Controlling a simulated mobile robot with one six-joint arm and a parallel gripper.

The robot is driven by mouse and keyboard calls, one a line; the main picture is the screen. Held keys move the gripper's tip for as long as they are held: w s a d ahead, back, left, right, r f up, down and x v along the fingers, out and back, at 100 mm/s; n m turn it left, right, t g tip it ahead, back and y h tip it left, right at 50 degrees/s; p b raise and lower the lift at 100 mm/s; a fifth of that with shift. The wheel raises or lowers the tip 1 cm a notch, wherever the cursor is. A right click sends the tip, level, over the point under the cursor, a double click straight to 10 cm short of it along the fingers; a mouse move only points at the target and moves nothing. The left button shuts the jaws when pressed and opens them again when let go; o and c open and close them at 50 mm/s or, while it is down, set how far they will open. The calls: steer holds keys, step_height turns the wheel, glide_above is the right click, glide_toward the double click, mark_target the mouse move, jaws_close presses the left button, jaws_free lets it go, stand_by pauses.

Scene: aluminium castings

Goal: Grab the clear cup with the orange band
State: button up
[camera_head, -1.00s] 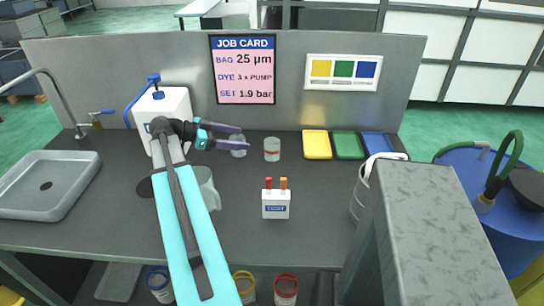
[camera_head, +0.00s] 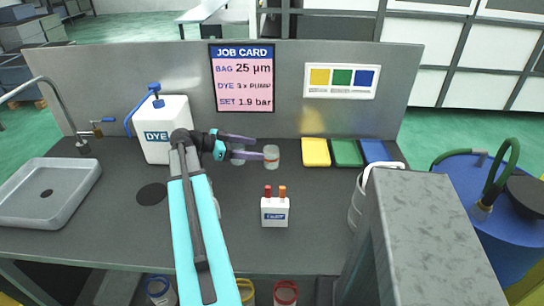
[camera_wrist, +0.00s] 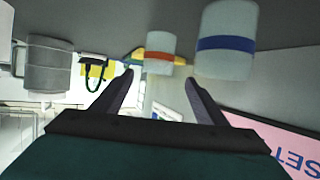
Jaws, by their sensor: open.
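The clear cup with the orange band (camera_head: 271,158) stands on the dark bench, just beyond my fingertips in the head view. In the wrist view the same cup (camera_wrist: 160,56) shows in the gap between the fingertips, with its band facing me; I cannot tell whether it is inside the jaws. My gripper (camera_head: 259,149) is open and empty, pointing right; its two dark fingers also show in the wrist view (camera_wrist: 158,77). A second clear cup with a blue band (camera_wrist: 227,42) is closer, beside one finger. In the head view this cup (camera_head: 238,157) is partly hidden by the fingers.
A white box with two coloured sticks (camera_head: 274,211) stands in front of the cups. Yellow (camera_head: 315,152), green (camera_head: 347,153) and blue (camera_head: 376,151) trays lie to the right. A white dye container (camera_head: 158,128) stands left. The back panel (camera_head: 300,120) rises behind.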

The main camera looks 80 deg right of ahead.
mark_target(271, 152)
steer(key=shift+x, duration=1.35)
steer(key=shift+s+d+p, duration=0.15)
steer(key=shift+s+p, duration=0.3)
steer(key=shift+p, duration=0.1)
steer(key=shift+p+x, duration=0.85)
steer(key=shift+x, duration=1.3)
steer(key=shift+f, duration=0.15)
steer(key=c, duration=1.1)
